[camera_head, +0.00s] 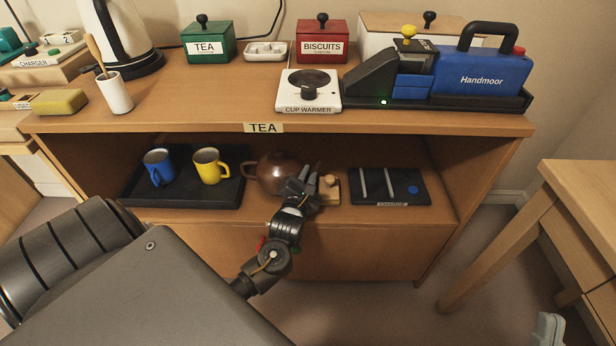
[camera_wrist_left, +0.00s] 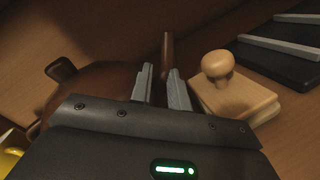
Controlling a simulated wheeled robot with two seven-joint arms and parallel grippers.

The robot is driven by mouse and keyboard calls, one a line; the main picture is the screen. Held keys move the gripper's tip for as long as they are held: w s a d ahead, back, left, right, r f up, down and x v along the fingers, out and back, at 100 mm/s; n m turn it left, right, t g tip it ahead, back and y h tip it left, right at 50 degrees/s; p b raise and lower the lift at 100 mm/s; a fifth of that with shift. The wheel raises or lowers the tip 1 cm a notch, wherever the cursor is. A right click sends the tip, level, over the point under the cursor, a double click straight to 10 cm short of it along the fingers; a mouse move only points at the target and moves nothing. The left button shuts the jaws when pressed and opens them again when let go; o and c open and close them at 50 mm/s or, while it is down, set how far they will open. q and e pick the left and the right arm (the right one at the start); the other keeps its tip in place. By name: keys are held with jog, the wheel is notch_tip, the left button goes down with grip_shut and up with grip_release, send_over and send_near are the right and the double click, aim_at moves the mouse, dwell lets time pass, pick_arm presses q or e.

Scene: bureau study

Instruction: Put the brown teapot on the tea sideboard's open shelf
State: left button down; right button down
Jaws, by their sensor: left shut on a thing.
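The brown teapot (camera_head: 272,172) is inside the open shelf (camera_head: 400,212) of the tea sideboard, with its handle on the left. It looks upright and at shelf-floor height; I cannot tell whether its base touches. My left gripper (camera_head: 308,180) reaches in from the front at its right side. In the left wrist view, the gripper's fingers (camera_wrist_left: 162,88) are closed around the teapot's slender spout (camera_wrist_left: 167,50); the round body (camera_wrist_left: 95,88) lies to the left, partly hidden by the gripper housing. A grey tip at the bottom right, seemingly my right gripper (camera_head: 548,329), barely shows.
A black tray (camera_head: 225,197) with blue (camera_head: 158,167) and yellow (camera_head: 209,166) mugs is left of the teapot. A knobbed wooden block (camera_head: 329,190) is close right, then a black charging pad (camera_head: 390,187). The sideboard's top (camera_head: 230,95) overhangs the shelf. A wooden desk (camera_head: 575,200) stands right.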

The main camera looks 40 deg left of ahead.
pick_arm(q)
jog(key=c, duration=1.8)
grip_release()
jog(key=shift+f, duration=0.15)
jog(key=o, duration=0.5)
jog(key=shift+c, duration=0.2)
pick_arm(e)
jog(key=shift+d, duration=0.1)
pick_arm(q)
jog(key=shift+r, duration=0.2)
pick_arm(e)
jog(key=shift+r, duration=0.1)
